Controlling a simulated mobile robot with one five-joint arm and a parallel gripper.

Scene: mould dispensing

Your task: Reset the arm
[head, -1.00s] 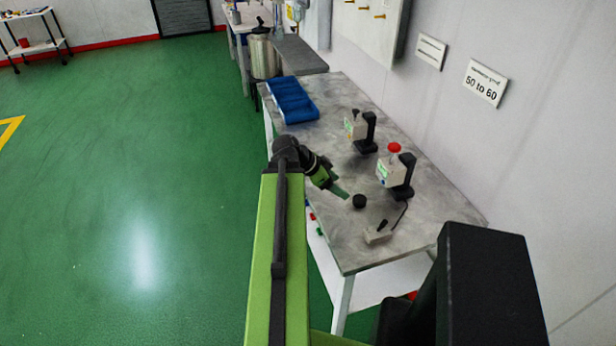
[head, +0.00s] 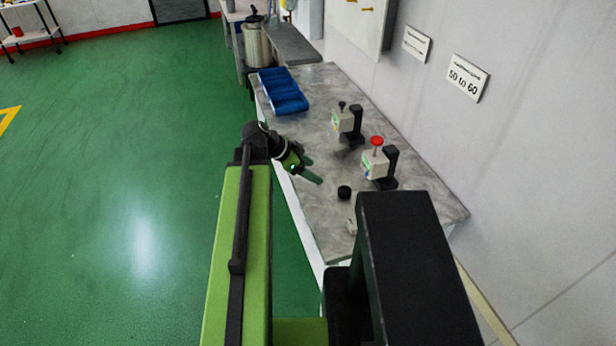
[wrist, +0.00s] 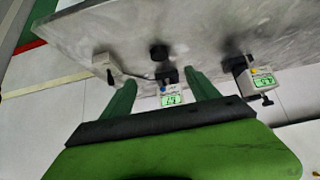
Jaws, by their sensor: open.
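My green arm reaches forward from the bottom of the head view. My gripper (head: 312,170) is over the left edge of the grey workbench (head: 310,215), open and empty. In the wrist view my gripper (wrist: 160,92) shows its two green fingers spread apart, with nothing between them that they touch. A small black round piece (head: 344,192) sits on the bench to the right of the fingers; it also shows in the wrist view (wrist: 159,51).
Two small devices stand on the bench: one with a red top (head: 375,162), one with a black top (head: 344,121). A blue tray (head: 283,92) lies farther back, before a metal pot (head: 257,46). A wall bounds the right. Green floor (head: 110,190) is free at left.

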